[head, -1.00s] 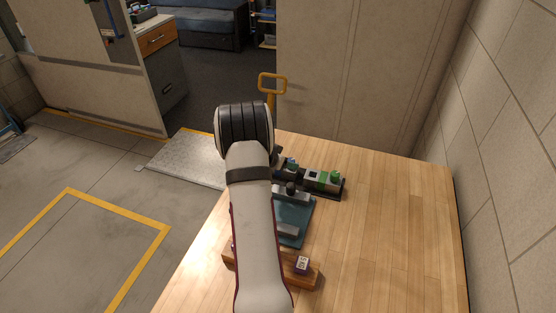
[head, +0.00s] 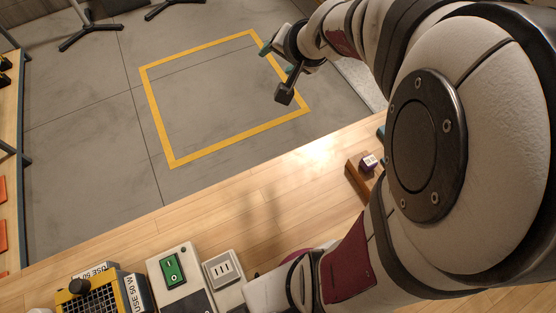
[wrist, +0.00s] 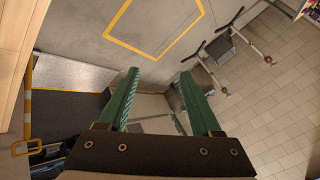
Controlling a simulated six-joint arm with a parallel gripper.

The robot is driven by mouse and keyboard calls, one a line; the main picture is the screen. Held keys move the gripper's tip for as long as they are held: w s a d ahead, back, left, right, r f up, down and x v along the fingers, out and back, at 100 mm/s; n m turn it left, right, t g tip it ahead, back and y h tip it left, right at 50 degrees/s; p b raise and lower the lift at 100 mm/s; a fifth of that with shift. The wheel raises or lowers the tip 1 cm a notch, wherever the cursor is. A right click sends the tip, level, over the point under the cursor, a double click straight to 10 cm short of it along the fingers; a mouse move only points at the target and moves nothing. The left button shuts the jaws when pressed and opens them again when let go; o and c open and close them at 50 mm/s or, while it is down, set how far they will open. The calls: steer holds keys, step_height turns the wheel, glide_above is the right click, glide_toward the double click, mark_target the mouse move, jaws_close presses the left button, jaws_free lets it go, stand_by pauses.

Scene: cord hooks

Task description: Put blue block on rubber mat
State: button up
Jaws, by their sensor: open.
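My gripper (wrist: 160,72) is open and empty, its two green fingers wide apart in the wrist view, with floor beyond them. In the head view my gripper (head: 277,58) is at the top, out past the table's edge and over the floor, far from the table top. I can make out no plainly blue block and no rubber mat in either current view. A small cube (head: 369,162) with a pale marked top and a purplish side sits on a wooden bar on the table. My arm hides much of the table's right part.
The wooden table (head: 255,205) has clear room left of the wooden bar (head: 357,181). A green rocker switch (head: 172,270), a socket box (head: 223,269) and a yellow-and-black device (head: 95,293) stand along the near side. A yellow square (head: 172,164) marks the floor.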

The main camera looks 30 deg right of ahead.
steer(key=s+a+n+g+y, duration=0.25)
steer(key=s+a, duration=0.45)
steer(key=a, duration=0.4)
steer(key=s+a+f+n+g, duration=0.1)
steer(key=s+a+g, duration=0.1)
steer(key=s, duration=0.7)
steer(key=s+a+f+n+g, duration=0.1)
steer(key=s+g, duration=0.3)
steer(key=s, duration=0.5)
steer(key=shift+s+a+f, duration=0.4)
steer(key=shift+a+f, duration=0.05)
steer(key=shift+f, duration=0.05)
steer(key=shift+h, duration=0.25)
